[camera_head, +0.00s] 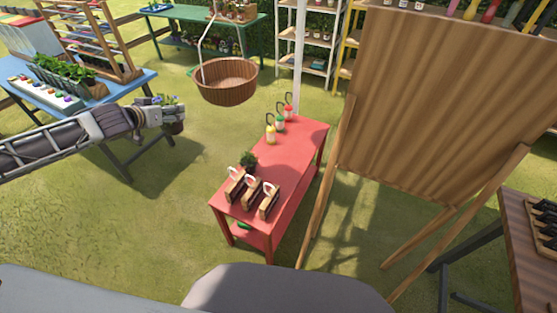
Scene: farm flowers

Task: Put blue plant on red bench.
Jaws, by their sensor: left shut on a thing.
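The blue plant (167,101) has small blue-violet flowers and green leaves above a dark pot. My left gripper (172,118) is shut on it and holds it in the air, left of the red bench and in front of the blue table. The fingers partly hide the pot. The red bench (287,163) stands in the middle of the view, to the right of the gripper and apart from the plant. My right gripper is not in view.
A basket (226,82) hangs behind; a wooden board (420,100) stands right.

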